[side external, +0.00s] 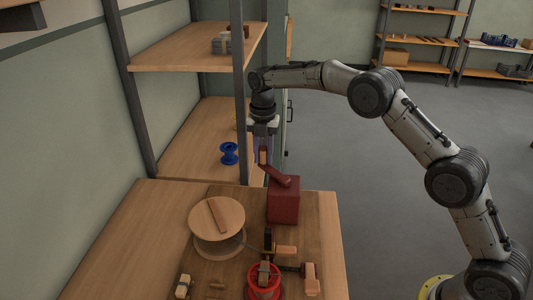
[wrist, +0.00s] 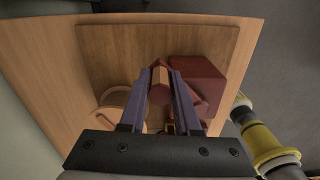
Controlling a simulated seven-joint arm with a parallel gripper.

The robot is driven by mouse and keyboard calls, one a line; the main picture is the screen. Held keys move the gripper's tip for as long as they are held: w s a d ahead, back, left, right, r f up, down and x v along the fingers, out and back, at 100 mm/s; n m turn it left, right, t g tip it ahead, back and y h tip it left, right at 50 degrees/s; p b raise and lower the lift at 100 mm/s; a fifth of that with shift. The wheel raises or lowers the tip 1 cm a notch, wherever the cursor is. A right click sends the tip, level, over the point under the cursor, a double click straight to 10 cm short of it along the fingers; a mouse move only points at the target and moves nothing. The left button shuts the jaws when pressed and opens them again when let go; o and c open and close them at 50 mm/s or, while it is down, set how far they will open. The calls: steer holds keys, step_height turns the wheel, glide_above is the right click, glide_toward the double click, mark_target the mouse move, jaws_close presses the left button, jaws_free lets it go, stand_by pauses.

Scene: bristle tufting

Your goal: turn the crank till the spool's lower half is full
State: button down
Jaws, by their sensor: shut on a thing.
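The crank is a dark red arm (side external: 275,173) with a wooden handle (side external: 263,156), above a dark red box (side external: 284,202). My gripper (side external: 263,150) points down and is shut on the crank handle; in the wrist view the handle (wrist: 160,76) is between the two purple fingers. The box (wrist: 198,80) is just right of the fingers there. A red spool (side external: 264,292) stands at the front of the board; how full its lower half is cannot be made out. A large wooden reel (side external: 203,211) stands behind it to the left.
A wooden board (side external: 225,272) on the table (side external: 120,235) carries these parts, plus small wooden-handled pieces (side external: 310,280) beside the red spool. A blue spool (side external: 229,153) stands on the shelf behind. A shelf post (side external: 240,110) rises close left of my gripper.

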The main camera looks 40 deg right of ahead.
steer(key=shift+a+r, duration=0.15)
steer(key=shift+a, duration=0.1)
steer(key=c, duration=1)
jaws_free()
steer(key=o, duration=0.4)
steer(key=shift+c, duration=0.2)
steer(key=shift+d, duration=0.1)
step_height(320, 180, up, 14)
steer(key=shift+f, duration=0.2)
